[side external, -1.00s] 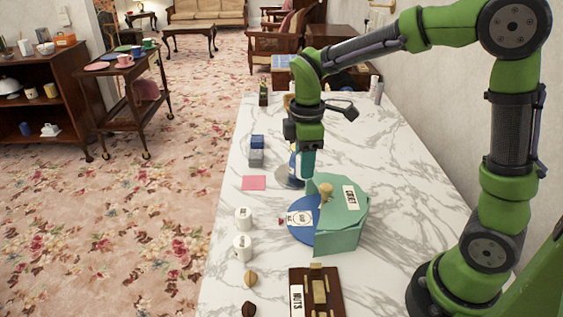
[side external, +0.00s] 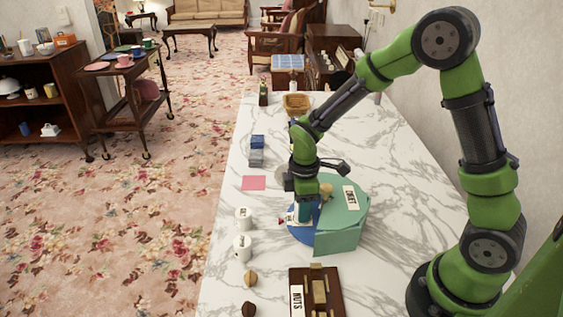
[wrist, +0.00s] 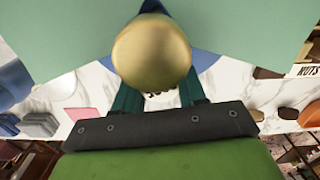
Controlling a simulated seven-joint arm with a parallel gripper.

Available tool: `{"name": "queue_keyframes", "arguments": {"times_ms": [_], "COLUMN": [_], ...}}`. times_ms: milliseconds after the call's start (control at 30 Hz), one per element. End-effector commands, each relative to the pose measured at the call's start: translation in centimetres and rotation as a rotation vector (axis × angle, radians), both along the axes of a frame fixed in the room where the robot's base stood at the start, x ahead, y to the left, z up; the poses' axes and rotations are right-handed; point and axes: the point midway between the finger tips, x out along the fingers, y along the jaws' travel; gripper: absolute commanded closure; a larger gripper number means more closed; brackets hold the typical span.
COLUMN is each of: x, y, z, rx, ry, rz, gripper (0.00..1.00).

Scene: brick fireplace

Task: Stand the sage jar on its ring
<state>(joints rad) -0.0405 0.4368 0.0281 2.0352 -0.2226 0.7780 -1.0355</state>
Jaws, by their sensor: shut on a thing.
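A white labelled jar (side external: 291,219) with a reddish end sits in the open blue part of a round stand (side external: 300,237); its lettering is too small to read. My gripper (side external: 303,217) is low over this part, its teal fingers shut on the jar and hiding most of it. A green cover (side external: 337,239) spans the rest of the stand. Its upright knob (side external: 326,190) is just right of my fingers. In the wrist view the golden knob (wrist: 151,53) hides the fingertips and nearly all of the jar. I cannot make out the ring.
Two white labelled cups (side external: 243,217) (side external: 242,246) stand left of the stand. A pink square (side external: 254,183) and blue-grey blocks (side external: 256,157) lie farther back. A brown NUTS tray (side external: 332,296) is in front. The marble right of the cover is clear.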

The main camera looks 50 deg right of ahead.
Motion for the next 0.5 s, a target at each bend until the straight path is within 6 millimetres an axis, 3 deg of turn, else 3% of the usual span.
{"name": "queue_keyframes", "arguments": {"times_ms": [200,233,367,500], "x": [0.00,0.00,0.01,0.01], "y": [-0.01,-0.01,-0.02,-0.02], "z": [-0.30,-0.29,-0.25,-0.24], "rx": [0.000,0.000,0.000,0.000], "ry": [0.001,0.000,0.000,0.000], "rz": [-0.001,-0.001,-0.001,0.000], "gripper": [0.91,0.56,0.36,0.34]}}
